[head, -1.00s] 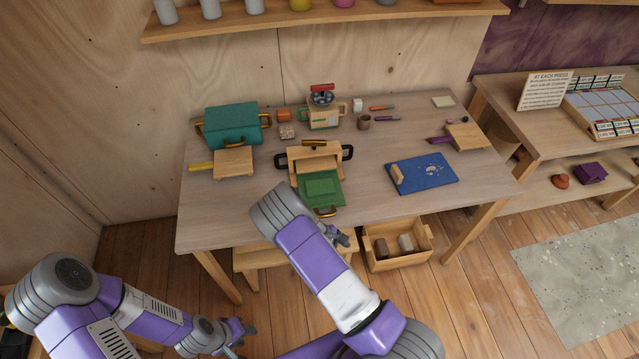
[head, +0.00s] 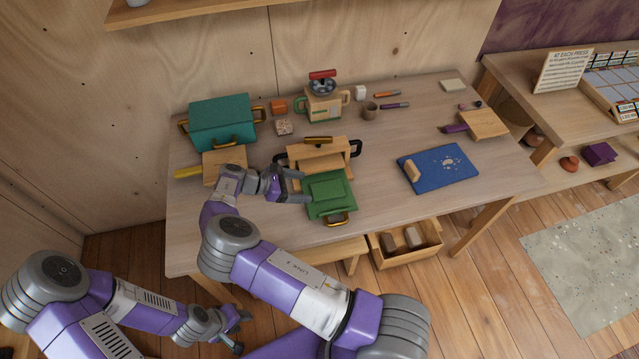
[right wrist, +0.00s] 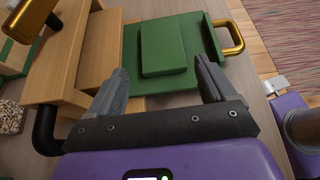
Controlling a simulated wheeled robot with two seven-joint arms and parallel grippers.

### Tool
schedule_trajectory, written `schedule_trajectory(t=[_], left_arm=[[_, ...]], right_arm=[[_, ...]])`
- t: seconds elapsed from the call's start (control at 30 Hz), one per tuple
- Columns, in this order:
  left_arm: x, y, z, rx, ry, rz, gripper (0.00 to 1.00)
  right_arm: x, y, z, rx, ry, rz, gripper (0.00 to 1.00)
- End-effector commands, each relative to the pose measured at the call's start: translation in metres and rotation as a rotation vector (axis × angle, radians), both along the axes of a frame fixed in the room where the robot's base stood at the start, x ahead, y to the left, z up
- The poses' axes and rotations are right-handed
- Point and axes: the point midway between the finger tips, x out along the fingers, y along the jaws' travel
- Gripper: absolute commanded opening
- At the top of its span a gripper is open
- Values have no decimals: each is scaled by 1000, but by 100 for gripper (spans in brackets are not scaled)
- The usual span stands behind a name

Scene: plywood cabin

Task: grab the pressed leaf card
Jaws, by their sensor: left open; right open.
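I cannot make out a pressed leaf card for certain in either view. A green tray (head: 330,195) with a raised green pad and a gold handle sticks out at the front of a wooden press (head: 320,158). My right gripper (head: 291,188) is open and empty at the tray's left side. In the right wrist view, the open fingers of my right gripper (right wrist: 162,88) point toward the green tray (right wrist: 165,48), with the pad beyond and between them. I cannot tell whether they touch it. My left gripper (head: 240,328) is open and empty, low in front of the table.
A teal box (head: 222,122) and a light wooden block (head: 224,163) stand left of the press. A blue board (head: 440,168) lies right. A pale square (head: 453,86) lies at the back right. The table's front right is clear.

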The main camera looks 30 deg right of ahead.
Motion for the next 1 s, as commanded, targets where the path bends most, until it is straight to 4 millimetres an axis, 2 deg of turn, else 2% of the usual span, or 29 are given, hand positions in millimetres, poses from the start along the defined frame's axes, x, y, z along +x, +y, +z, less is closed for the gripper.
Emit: schedule_trajectory(t=[0.27, 0.53, 0.87, 1.0], left_arm=[[-1, 0, -2, 0, 2, -1, 40], [0, 0, -6, 0, 1, 0, 40], [-1, 0, -6, 0, 1, 0, 40], [-1, 0, -6, 0, 1, 0, 40]], right_arm=[[-5, -23, -12, -6, 3, 1, 83], [-12, -55, -32, -6, 2, 1, 83], [-13, -62, -36, -3, 1, 4, 83], [-14, -62, -36, -2, 1, 3, 62]])
